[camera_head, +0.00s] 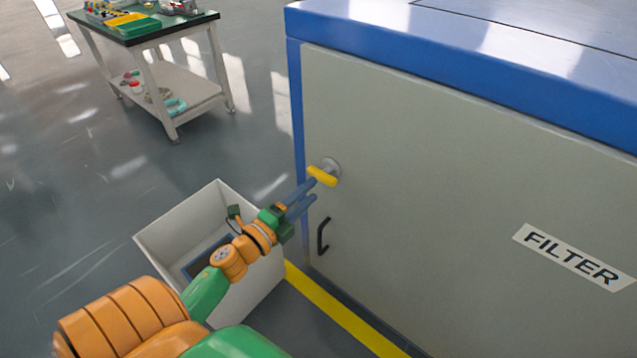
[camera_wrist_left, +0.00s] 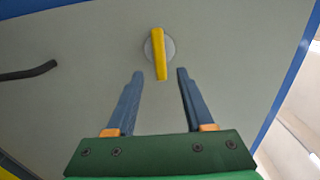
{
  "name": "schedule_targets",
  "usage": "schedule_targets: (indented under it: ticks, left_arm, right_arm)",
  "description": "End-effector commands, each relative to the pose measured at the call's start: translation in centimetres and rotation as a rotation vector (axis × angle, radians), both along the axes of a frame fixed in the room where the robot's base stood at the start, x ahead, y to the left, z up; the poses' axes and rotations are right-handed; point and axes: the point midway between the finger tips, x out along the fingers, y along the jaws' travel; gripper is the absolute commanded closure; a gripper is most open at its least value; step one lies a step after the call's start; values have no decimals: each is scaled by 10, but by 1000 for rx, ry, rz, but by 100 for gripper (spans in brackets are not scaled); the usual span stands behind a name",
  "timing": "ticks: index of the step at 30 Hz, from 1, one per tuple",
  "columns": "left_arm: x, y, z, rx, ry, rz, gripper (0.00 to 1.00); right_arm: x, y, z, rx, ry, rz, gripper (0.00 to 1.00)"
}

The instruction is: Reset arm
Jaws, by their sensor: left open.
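My left gripper (camera_head: 306,191) is open in front of the grey cabinet door (camera_head: 430,180), close to a yellow handle (camera_head: 322,176) on a round grey mount. In the left wrist view the two blue fingers of the gripper (camera_wrist_left: 156,75) are spread apart. The yellow handle (camera_wrist_left: 158,52) shows just beyond the fingertips, between their lines, with nothing held. My left arm (camera_head: 140,320), orange and green, reaches in from the lower left. My right gripper is in neither view.
A black door handle (camera_head: 322,236) sits below the yellow one. A white open bin (camera_head: 165,229) stands on the floor beside the cabinet, behind my arm. A cart (camera_head: 150,33) with tools and parts stands at the back left. The floor between is clear.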

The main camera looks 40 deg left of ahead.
Motion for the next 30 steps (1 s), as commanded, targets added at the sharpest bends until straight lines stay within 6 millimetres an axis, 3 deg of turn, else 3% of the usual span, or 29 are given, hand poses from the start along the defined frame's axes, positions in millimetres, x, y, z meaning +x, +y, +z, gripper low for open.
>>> schedule_targets:
  ticks: [15,17,19,22,24,27,30]
  left_arm:
    - [-6,1,-3,-17,13,7,48]
    - [-8,5,-18,-93,73,43,48]
    - [-21,9,-60,-275,220,131,48]
    - [-69,-2,-145,-595,516,331,48]
    - [-120,-23,-196,-775,719,487,48]
    - [-201,-55,-243,-944,968,708,48]
    - [-269,-81,-263,-1025,1145,891,48]
  right_arm:
    - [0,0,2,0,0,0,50]
    - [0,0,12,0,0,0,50]
    - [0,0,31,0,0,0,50]
    - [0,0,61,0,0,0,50]
    - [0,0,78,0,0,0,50]
    - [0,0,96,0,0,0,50]
    - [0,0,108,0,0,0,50]
